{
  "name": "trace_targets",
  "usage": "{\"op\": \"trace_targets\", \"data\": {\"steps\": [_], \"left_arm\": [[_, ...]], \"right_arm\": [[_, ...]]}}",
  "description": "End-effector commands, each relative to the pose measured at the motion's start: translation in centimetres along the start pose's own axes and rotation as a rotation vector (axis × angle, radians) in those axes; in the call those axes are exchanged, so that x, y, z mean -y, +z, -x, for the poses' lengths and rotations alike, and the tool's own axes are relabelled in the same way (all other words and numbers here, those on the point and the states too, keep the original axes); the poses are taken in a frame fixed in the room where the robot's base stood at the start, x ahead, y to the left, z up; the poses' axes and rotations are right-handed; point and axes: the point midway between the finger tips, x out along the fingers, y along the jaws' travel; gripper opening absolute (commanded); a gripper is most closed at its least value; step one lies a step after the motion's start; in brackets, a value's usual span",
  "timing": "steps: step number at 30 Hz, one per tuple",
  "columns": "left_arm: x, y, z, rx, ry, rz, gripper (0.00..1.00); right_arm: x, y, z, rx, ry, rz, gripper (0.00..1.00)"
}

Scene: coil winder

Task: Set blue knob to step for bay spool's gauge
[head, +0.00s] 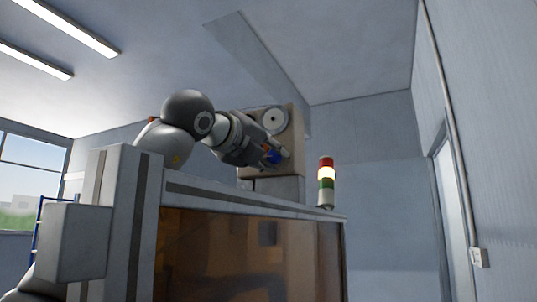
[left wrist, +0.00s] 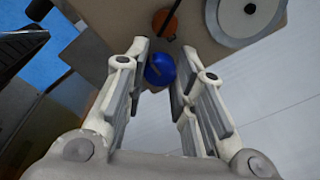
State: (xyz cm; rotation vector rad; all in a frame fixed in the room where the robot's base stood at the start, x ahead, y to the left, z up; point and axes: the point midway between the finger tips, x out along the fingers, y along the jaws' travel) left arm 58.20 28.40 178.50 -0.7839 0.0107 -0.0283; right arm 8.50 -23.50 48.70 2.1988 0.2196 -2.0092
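The blue knob (head: 273,157) is on the front of a beige panel (head: 296,125) above the machine cabinet. In the left wrist view the blue knob (left wrist: 160,69) shows as a round cap with a short dark mark. My left gripper (head: 281,155) reaches over the cabinet to the knob. In the left wrist view the fingers of my left gripper (left wrist: 162,60) stand apart, one on each side of the knob. I cannot tell whether both touch it. No bay spool or gauge marking can be made out. My right gripper is not in view.
A pale round disc (head: 274,121) sits on the panel above the knob. An orange round part (left wrist: 166,22) with a dark rod lies close to the knob. A signal light (head: 326,175) stands on the cabinet's right end. The cabinet (head: 255,193) has an amber window below.

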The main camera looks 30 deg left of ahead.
Motion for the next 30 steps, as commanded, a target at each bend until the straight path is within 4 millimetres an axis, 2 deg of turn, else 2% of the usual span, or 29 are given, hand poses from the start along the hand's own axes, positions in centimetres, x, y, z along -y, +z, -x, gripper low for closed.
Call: {"op": "trace_targets", "data": {"steps": [1,3,14,20,30], "left_arm": [[-0.1,0.0,0.0,0.000,0.002,0.001,0.09],[-0.1,0.0,0.0,0.000,0.002,0.001,0.01],[-0.1,0.0,0.0,-0.005,0.006,-0.062,0.01],[0.1,0.1,0.0,-0.014,0.013,-0.191,0.01],[0.2,0.1,-0.1,-0.033,0.033,-0.506,0.01]], "right_arm": [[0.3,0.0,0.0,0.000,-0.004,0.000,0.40],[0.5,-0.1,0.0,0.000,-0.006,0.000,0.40],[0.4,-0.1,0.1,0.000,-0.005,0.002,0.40],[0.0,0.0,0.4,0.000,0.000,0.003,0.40],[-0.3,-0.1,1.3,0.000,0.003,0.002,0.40]]}}
